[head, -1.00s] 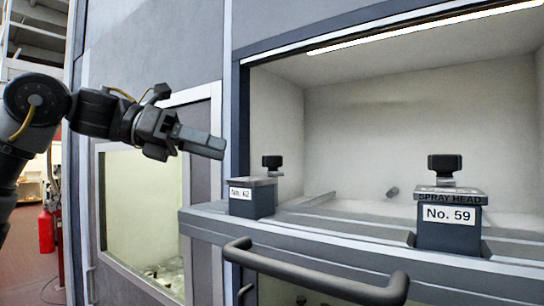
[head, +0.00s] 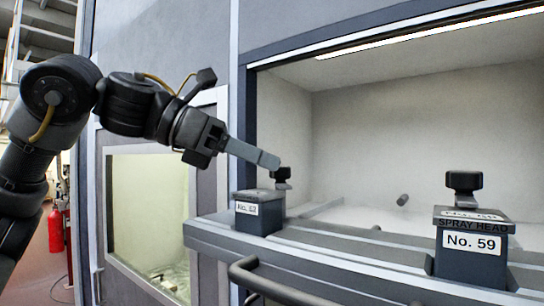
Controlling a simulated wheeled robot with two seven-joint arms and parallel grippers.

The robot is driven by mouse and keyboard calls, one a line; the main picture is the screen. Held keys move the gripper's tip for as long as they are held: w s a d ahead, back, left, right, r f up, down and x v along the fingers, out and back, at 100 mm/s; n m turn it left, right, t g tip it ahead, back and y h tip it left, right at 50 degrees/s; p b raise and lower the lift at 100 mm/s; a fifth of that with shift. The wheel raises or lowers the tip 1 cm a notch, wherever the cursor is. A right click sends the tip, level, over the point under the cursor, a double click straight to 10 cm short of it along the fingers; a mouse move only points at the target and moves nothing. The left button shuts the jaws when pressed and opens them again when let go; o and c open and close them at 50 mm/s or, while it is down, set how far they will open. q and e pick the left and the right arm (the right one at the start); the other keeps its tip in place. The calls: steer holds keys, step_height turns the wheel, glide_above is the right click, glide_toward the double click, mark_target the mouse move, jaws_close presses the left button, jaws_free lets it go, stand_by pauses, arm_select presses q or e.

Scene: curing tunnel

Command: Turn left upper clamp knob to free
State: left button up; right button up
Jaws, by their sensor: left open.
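The left upper clamp knob (head: 282,177) is a small black knob on a short stem above the dark block labelled No. 62 (head: 259,222), on the left of the ledge. My left gripper (head: 268,160) reaches in from the left, its long grey fingers open. The fingertips overlap the knob's upper left edge in the picture; I cannot tell whether they touch it. Only one finger shows clearly, seen from the side. A second black knob (head: 464,182) stands on the block labelled No. 59 (head: 471,242) at the right. My right gripper is not in view.
The grey ledge (head: 345,252) runs below a lit, pale chamber opening (head: 400,120). A dark bar handle (head: 262,280) juts out below the ledge. A window panel (head: 145,210) lies left, with a red extinguisher (head: 57,230) beyond. The space between the two blocks is mostly clear.

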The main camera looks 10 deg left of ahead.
mark_target(283, 173)
arm_select(q)
steer(key=shift+x, duration=1.15)
steer(key=c, duration=1)
